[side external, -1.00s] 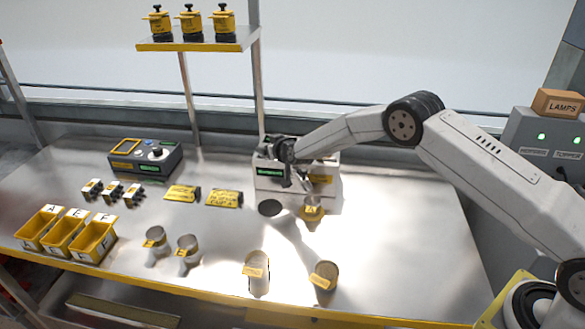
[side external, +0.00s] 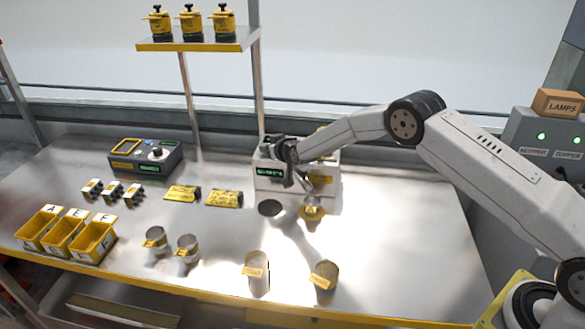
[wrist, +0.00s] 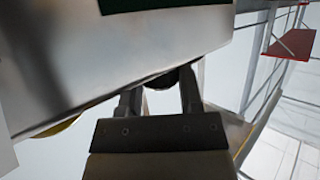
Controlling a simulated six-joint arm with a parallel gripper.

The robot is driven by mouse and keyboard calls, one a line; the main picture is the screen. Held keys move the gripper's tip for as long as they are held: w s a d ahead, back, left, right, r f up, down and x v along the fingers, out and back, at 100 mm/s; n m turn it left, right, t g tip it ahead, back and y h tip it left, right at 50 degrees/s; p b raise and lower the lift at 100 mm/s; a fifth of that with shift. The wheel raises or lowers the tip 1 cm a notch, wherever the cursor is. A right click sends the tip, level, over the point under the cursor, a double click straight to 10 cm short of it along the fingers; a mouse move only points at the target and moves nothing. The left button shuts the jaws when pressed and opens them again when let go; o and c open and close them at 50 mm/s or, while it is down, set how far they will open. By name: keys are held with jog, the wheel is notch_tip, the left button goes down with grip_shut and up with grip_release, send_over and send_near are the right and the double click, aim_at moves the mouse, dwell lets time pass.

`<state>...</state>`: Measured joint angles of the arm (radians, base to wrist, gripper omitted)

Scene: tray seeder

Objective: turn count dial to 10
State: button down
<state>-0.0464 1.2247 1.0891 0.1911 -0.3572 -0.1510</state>
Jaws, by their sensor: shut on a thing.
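A pale metal machine (side external: 263,185) with a green display (side external: 270,173) stands at the back middle of the bench; the display is too small to read. My gripper (side external: 291,183) is at its front face, just right of the display. In the wrist view the two fingers of my gripper (wrist: 160,92) are shut on a small dark round knob (wrist: 162,78) beside the machine's metal face (wrist: 110,65). The knob looks like the count dial; its markings are hidden. In the side view my gripper hides the knob.
A yellow-labelled cup (side external: 312,212) and a dark round disc (side external: 270,208) are close in front of the machine. A dark control box (side external: 146,157) is at the back left. Several metal cups and yellow bins (side external: 94,243) stand forward. The right bench is clear.

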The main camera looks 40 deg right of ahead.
jog(key=shift+r+n+y, duration=0.2)
jog(key=shift+n+y, duration=0.3)
jog(key=shift+y, duration=0.1)
jog(key=shift+c, duration=1.3)
grip_release()
jog(key=shift+f, duration=0.1)
jog(key=shift+s, duration=0.2)
jog(key=v, duration=0.7)
jog(key=shift+s, duration=0.15)
